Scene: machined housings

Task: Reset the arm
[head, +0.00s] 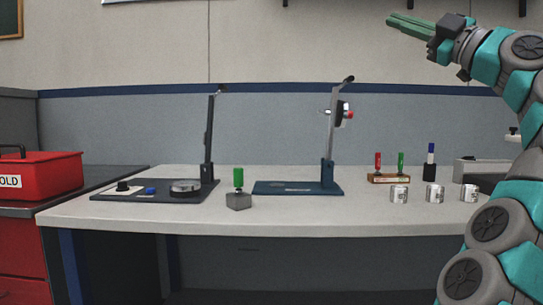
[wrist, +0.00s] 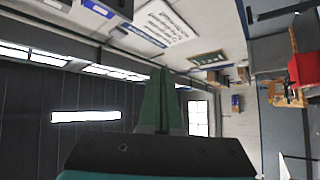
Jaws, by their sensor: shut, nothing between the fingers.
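My gripper (head: 390,23) is raised high at the upper right in the head view, well above the workbench and pointing left. Its green fingers lie together with nothing between them. In the wrist view the shut green fingers (wrist: 160,100) point into the room, with ceiling lights and walls behind them. My grey and teal arm runs down the right side of the head view, and it hides part of the bench's right end.
The bench (head: 330,218) holds two stands, a dark one (head: 208,140) and a blue one (head: 328,180). A red box (head: 50,178) sits left.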

